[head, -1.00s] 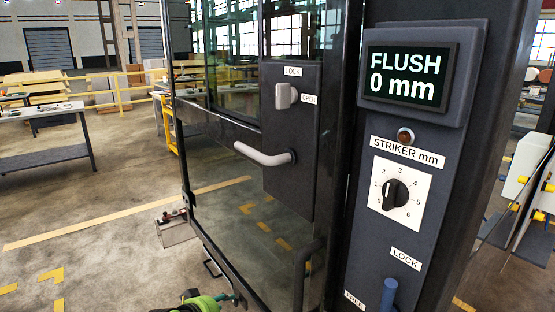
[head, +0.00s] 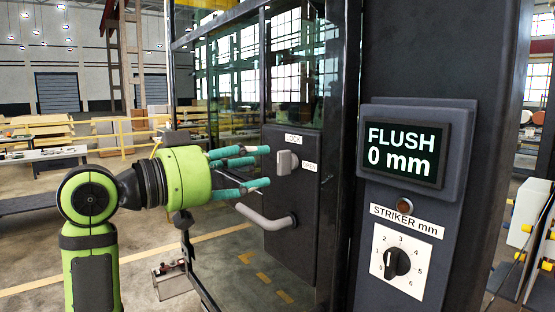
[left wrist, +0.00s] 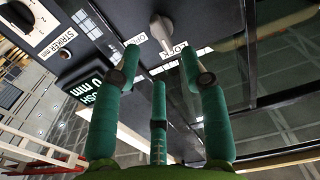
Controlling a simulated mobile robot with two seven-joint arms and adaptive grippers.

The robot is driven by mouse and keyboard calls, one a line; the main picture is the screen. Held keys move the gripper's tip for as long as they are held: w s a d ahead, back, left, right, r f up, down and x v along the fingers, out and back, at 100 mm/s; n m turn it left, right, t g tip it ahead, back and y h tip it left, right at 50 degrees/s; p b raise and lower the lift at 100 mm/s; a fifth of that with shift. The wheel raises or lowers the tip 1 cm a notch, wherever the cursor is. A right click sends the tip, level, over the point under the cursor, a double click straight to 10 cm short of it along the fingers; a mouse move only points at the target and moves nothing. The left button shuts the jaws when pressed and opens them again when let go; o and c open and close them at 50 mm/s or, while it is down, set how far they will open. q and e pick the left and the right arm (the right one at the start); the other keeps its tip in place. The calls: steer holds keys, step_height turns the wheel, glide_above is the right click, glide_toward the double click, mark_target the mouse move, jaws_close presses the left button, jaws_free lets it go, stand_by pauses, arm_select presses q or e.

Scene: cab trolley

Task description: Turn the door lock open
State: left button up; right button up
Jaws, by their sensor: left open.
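The door lock (head: 287,162) is a light grey turn knob on the dark plate of the glass door. A LOCK label sits above it and an OPEN label to its right. I cannot tell its exact angle. My left gripper (head: 262,167), green with teal fingers, is open just left of the knob, its fingers pointing at it. In the left wrist view the knob (left wrist: 161,28) shows beyond the spread fingers (left wrist: 159,70), with nothing between them. My right gripper is not in view.
A grey lever handle (head: 268,219) sticks out below the knob, close under my fingers. Right of the door, a dark post carries a display (head: 403,150) reading FLUSH 0 mm and a striker dial (head: 397,262). A yellow rail and benches stand far behind.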

mark_target(280, 162)
arm_select(q)
steer(key=p+x, duration=0.2)
steer(key=x, duration=0.4)
steer(key=shift+a+f, duration=0.1)
jaws_close()
